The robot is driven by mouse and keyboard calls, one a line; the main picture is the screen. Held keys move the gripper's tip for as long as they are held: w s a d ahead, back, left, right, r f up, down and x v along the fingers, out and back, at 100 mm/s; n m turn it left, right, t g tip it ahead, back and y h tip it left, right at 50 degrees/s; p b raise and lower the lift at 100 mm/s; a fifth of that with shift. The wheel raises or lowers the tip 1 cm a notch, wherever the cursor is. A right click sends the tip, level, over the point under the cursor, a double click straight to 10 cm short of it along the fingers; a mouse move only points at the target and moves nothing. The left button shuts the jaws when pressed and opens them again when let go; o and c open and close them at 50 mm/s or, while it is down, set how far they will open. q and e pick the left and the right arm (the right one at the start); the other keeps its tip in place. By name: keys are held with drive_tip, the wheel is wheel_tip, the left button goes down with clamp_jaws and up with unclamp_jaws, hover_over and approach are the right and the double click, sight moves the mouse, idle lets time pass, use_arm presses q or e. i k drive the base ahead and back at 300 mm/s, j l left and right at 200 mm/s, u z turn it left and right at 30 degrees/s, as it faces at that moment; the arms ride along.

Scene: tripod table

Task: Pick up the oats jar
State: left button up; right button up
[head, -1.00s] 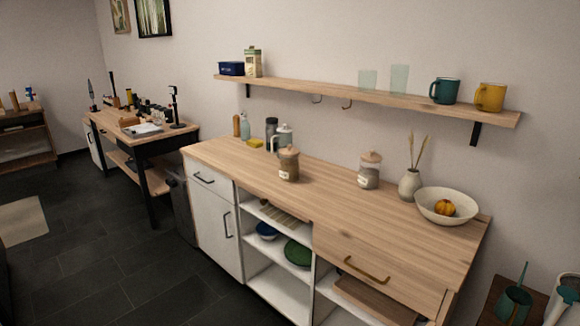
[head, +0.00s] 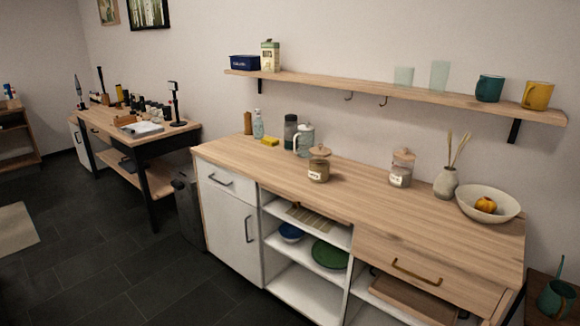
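Two lidded glass jars with white labels stand upright on the wooden counter (head: 365,205). One jar (head: 319,165) is left of the middle, with brownish contents and a wooden lid. The other jar (head: 401,168) stands further right, near the wall, with paler contents and a wooden lid. The labels are too small to read, so I cannot tell which is the oats jar. Neither of my grippers shows in the head view.
A vase (head: 446,182) and a bowl (head: 468,205) are at the right. A wall shelf (head: 420,97) overhangs the back. The counter's front is clear.

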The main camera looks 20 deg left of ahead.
sight(319, 167)
drive_tip(key=i+j, duration=0.25)
drive_tip(key=j, duration=0.2)
drive_tip(key=i+j, duration=0.25)
drive_tip(key=j, duration=0.15)
drive_tip(key=i+j+u, duration=0.1)
drive_tip(key=i+j, duration=0.15)
drive_tip(key=j, duration=0.2)
